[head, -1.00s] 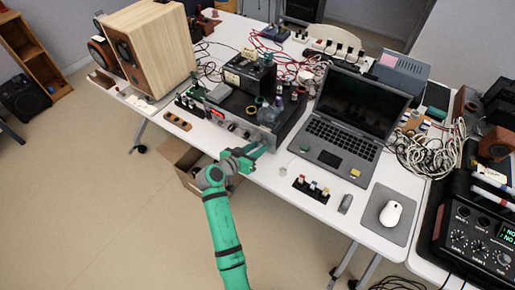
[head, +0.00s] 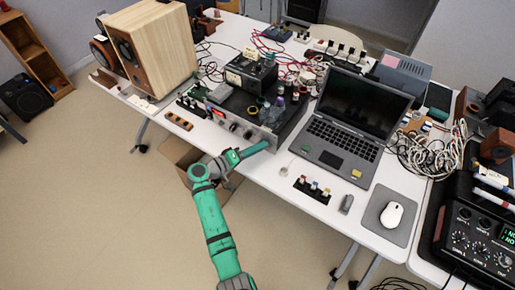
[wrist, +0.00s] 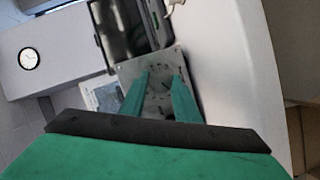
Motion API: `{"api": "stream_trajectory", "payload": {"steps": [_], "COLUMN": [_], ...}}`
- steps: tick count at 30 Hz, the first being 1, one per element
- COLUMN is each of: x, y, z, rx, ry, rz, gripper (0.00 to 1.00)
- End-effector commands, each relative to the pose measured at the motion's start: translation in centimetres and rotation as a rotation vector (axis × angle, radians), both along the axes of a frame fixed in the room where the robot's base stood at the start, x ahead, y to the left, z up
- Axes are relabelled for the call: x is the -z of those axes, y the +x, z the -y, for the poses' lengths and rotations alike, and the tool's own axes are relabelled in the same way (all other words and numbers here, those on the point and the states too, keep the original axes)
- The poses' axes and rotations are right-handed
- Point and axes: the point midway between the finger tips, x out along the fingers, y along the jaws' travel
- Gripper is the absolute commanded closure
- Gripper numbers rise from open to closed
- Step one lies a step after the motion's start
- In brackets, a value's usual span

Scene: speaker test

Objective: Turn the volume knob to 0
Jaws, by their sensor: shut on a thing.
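The amplifier (head: 232,122) is a low, dark-topped box with a silver front panel and several knobs, near the table's front edge left of the laptop. My gripper (head: 266,144) reaches the right end of that panel from the front. In the wrist view its two green fingers (wrist: 160,78) point at the panel (wrist: 154,68), which shows small dark knobs and markings. My gripper is shut on the volume knob at the panel's right end. The fingers hide the knob in the head view, and its pointer and setting cannot be read.
An open laptop (head: 340,145) stands close on the right. A wooden speaker (head: 150,50) stands at the back left. The floor before the table is free, apart from a cardboard box (head: 180,154) under it.

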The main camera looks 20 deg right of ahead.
Motion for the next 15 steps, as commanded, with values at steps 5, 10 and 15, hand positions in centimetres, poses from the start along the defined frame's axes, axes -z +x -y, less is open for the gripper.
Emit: {"api": "stream_trajectory", "payload": {"steps": [5,10,15], "x": [0.3,0.32,0.32], "y": [-0.19,-0.18,-0.19], "z": [0.15,0.14,0.16], "rx": [0.006,0.006,0.006], "ry": [-0.059,-0.095,-0.112], "rz": [-0.082,-0.128,-0.15], "gripper": [0.94,0.94,0.94]}}
